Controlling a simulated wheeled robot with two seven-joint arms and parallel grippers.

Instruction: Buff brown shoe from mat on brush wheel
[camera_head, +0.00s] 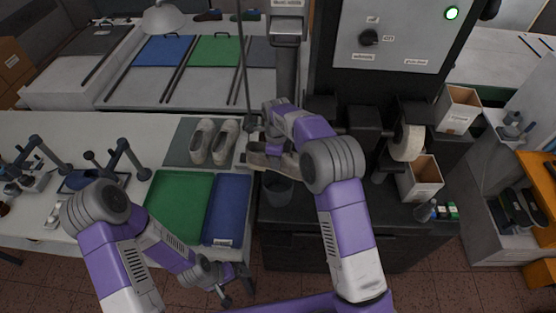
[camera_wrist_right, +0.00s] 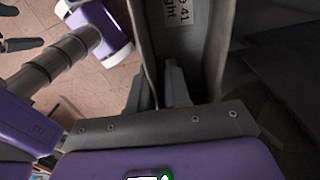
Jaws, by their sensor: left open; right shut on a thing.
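My right gripper (camera_head: 256,151) is shut on a grey-brown shoe (camera_head: 270,161), held in the air at the left of the dark machine. In the right wrist view, the fingers (camera_wrist_right: 159,90) meet a grey held piece (camera_wrist_right: 178,45) with a label partly reading "41" and "right". A cream brush wheel (camera_head: 408,142) sits at the machine's right end; my right arm hides part of the machine's left side. My left gripper (camera_head: 223,296) is open, low in front of the table.
A green tray (camera_head: 180,208) and a blue tray (camera_head: 228,208) lie in front of the mat. A grey bin (camera_head: 277,191) is below the held shoe. Open boxes (camera_head: 419,181) stand at the right. A control panel (camera_head: 394,36) with a lit green lamp rises behind.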

